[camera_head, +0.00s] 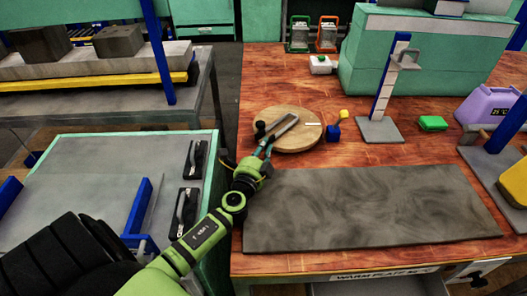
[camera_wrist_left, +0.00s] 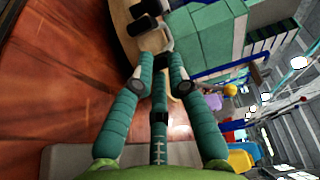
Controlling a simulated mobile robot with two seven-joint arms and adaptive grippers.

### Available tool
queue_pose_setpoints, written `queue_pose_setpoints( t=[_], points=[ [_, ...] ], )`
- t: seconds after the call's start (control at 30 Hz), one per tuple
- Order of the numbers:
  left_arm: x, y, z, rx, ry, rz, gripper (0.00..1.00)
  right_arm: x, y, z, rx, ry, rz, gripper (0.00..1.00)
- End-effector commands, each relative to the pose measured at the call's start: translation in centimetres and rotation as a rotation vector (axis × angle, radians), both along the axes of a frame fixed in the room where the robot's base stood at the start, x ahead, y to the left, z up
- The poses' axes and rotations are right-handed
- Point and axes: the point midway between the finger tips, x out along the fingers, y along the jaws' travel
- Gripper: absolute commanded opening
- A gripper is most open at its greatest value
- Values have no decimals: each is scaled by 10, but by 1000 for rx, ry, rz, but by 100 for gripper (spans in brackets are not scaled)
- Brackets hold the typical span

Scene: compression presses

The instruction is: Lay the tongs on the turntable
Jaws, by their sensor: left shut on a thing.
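The turntable (camera_head: 304,137) is a round wooden disc on the red-brown table; its edge also shows in the wrist view (camera_wrist_left: 124,42). The tongs (camera_head: 283,125) are a grey, narrow tool with dark parts at one end. They are over the turntable, slanting up to the right in the head view. My left gripper (camera_head: 268,146) is at the turntable's near left edge, shut on the tongs. In the wrist view the fingers stand on either side of the tongs (camera_wrist_left: 160,62). I cannot tell whether the tongs touch the disc. My right gripper is out of view.
A dark stone-like plate (camera_head: 370,208) covers the table's front. A blue piece with a yellow knob (camera_head: 333,131) stands right of the turntable, near a blue upright post (camera_head: 390,80). A large green box (camera_head: 400,60) stands behind. Two black tools (camera_head: 187,210) lie on the left bench.

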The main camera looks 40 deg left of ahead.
Motion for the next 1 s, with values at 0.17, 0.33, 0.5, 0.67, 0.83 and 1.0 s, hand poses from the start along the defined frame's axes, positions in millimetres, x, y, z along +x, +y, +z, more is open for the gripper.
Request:
queue_pose_setpoints(
  t=[0.17, 0.33, 0.5, 0.67, 0.83, 1.0],
  points=[
    [0, 1, 1, 0, 0, 1, 42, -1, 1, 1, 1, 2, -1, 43],
    [0, 0, 1, 1, 0, 1, 42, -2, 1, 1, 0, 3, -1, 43],
    [-1, 0, 1, 0, 0, 1, 42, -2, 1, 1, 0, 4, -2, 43],
    [-15, -4, -1, -1, 2, 0, 42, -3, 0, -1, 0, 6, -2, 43],
    [-49, -14, -3, -2, 4, 0, 42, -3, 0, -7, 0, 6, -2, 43],
    [-83, -24, -2, -2, 3, 1, 42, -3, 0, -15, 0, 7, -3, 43]
  ],
)
